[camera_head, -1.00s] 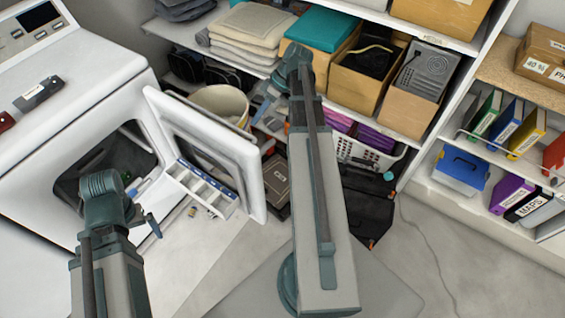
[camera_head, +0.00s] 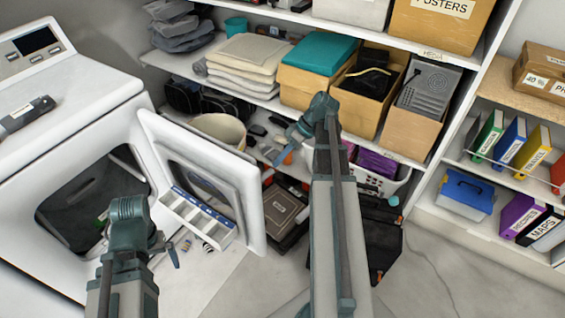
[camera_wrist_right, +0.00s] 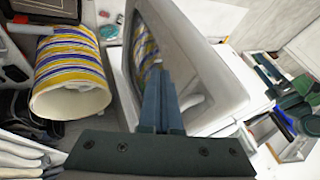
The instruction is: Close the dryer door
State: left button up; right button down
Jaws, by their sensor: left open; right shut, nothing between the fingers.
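The white dryer (camera_head: 85,98) stands at the left in the head view, with its dark drum opening uncovered. My left gripper (camera_head: 170,252) is open and empty, low in front of the opening and left of the door in the picture. My right gripper (camera_head: 283,147) is shut and empty, on the outer side of the door. In the right wrist view the door (camera_wrist_right: 205,75) stands close beside the shut fingers (camera_wrist_right: 160,103); contact cannot be told.
A striped basket (camera_wrist_right: 70,65) stands beyond the door. Shelves (camera_head: 225,78) with towels, boxes and bins line the back. A dark case (camera_head: 383,240) lies on the floor behind my right arm. Floor (camera_head: 450,270) at the lower right is clear.

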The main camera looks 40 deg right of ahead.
aim_at(262, 180)
jog(key=shift+s+a+f+b, duration=0.1)
jog(key=shift+a+f+b, duration=0.6)
jog(key=shift+a, duration=0.5)
jog(key=shift+a+f+b, duration=0.5)
jog(key=shift+a+f, duration=0.4)
jog(key=shift+a, duration=0.3)
jog(key=shift+s+a+f+b, duration=0.1)
jog(key=shift+a+f+b, duration=0.6)
jog(key=shift+a, duration=0.5)
jog(key=shift+f, duration=0.1)
